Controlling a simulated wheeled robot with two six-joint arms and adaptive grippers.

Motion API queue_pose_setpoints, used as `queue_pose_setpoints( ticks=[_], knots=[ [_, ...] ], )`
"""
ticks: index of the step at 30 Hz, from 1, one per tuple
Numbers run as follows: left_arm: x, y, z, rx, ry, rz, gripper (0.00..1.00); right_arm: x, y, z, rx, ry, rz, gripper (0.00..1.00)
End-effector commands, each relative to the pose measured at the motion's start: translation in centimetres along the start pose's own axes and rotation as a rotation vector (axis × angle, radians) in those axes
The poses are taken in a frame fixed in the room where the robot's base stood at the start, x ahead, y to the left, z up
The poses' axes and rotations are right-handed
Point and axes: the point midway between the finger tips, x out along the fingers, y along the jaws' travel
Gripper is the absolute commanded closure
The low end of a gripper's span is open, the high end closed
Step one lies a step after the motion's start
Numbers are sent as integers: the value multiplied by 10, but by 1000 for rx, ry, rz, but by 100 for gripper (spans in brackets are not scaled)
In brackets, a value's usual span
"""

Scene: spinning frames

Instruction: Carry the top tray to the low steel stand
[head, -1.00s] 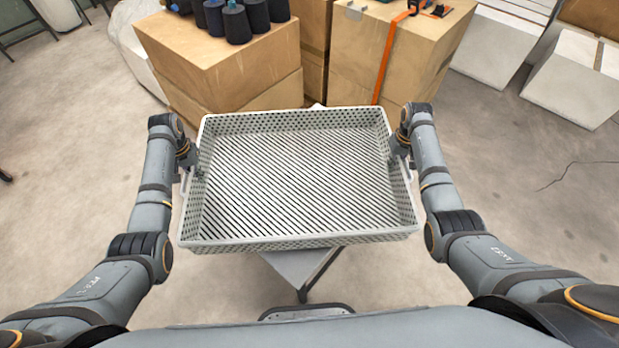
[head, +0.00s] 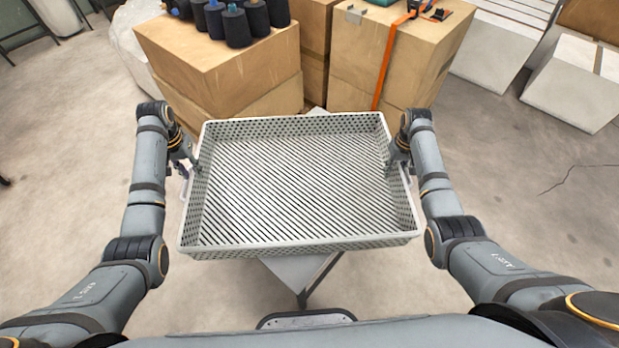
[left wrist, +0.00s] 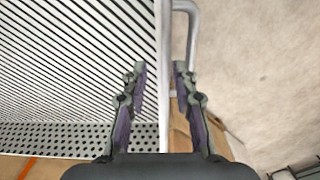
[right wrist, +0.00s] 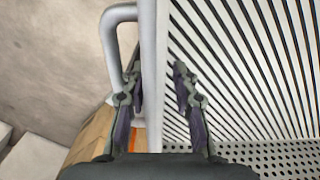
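A light grey perforated tray (head: 300,243), empty, lies in front of me in the head view. A grey steel surface with a leg, seemingly the low stand (head: 296,272), shows under its near edge; the contact is hidden. My left gripper (head: 192,166) is at the tray's left side. In the left wrist view its fingers (left wrist: 160,78) are apart, with the tray rim (left wrist: 160,130) between them. My right gripper (head: 394,163) is at the right side. In the right wrist view its fingers (right wrist: 157,80) are apart around the rim (right wrist: 148,40). Side handles (left wrist: 188,8) (right wrist: 112,40) show.
Cardboard boxes stand just behind the tray, the left one (head: 225,70) with dark spools (head: 237,25) on top, the right one (head: 375,60) with an orange strap (head: 388,62). White blocks (head: 575,85) stand at the far right. Floor on both sides is clear.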

Motion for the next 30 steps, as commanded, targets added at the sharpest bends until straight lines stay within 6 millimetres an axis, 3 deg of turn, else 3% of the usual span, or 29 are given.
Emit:
queue_pose_setpoints(
  ticks=[3,7,17,20,30],
  knots=[
    [-29,0,0,1,2,0,72,0,0,0,0,0,0,72],
    [-52,0,0,1,1,1,72,0,0,0,0,0,0,72],
    [-66,0,0,1,-1,1,72,-2,0,0,0,1,0,72],
    [-66,0,0,1,-1,1,72,-14,0,-1,0,3,0,72],
    [-65,0,0,1,-2,1,72,-93,0,-1,-1,3,1,72]
  ],
)
